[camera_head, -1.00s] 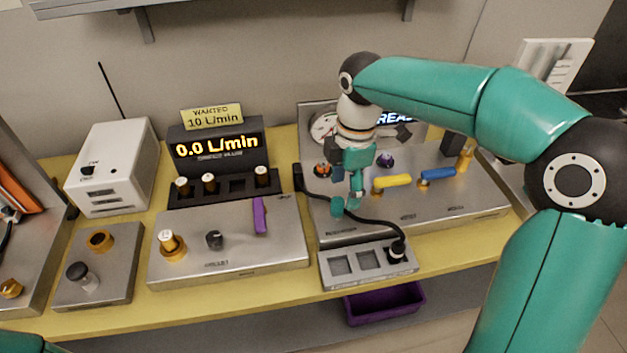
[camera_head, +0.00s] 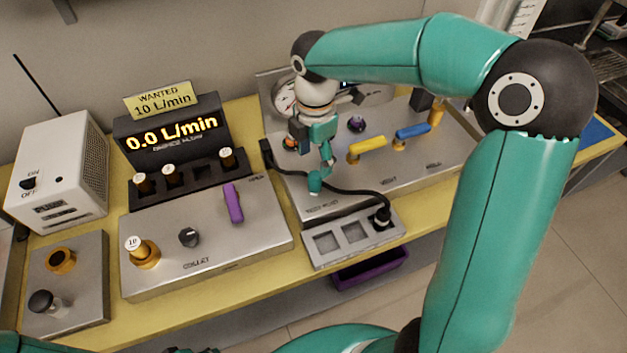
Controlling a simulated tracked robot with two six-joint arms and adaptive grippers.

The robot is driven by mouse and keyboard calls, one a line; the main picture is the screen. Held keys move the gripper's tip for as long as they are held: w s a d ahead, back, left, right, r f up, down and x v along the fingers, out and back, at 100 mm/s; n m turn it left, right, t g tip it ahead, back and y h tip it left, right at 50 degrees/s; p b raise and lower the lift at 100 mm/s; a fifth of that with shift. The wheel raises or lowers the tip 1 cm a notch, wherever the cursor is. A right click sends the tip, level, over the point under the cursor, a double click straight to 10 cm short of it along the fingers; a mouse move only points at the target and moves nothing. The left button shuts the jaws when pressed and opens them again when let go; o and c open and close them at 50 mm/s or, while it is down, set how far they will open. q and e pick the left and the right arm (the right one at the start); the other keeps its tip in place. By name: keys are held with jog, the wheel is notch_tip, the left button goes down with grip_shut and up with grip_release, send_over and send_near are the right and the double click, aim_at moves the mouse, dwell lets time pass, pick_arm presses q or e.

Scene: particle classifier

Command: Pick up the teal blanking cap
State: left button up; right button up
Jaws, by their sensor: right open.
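My right gripper (camera_head: 320,173) points down over the front left part of the metal panel (camera_head: 355,196) at the back right. It is open, and I see nothing held between its fingers. Its fingers are teal, and I cannot pick out a separate teal blanking cap from them. The cap may be hidden behind the fingers or the wrist. My left gripper is out of view; only teal parts of my own show along the bottom edge.
A black cable runs beside the gripper to a plug (camera_head: 381,217) in a socket tray (camera_head: 350,258). A yellow handle (camera_head: 367,146) and blue handle (camera_head: 412,131) stand to the right. A purple bin (camera_head: 370,270) sits below. The left panel (camera_head: 200,262) has a purple lever (camera_head: 233,205).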

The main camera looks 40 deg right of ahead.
aim_at(314, 173)
jog(key=shift+s+a+f, duration=0.1)
jog(key=shift+f, duration=1.4)
jog(key=shift+s+a+f, duration=0.1)
jog(key=shift+f, duration=1.4)
jog(key=c, duration=1.1)
jog(key=shift+w+r, duration=0.1)
jog(key=shift+r, duration=0.05)
notch_tip(314, 173, up, 20)
jog(key=shift+f+p, duration=0.1)
jog(key=shift+p, duration=0.7)
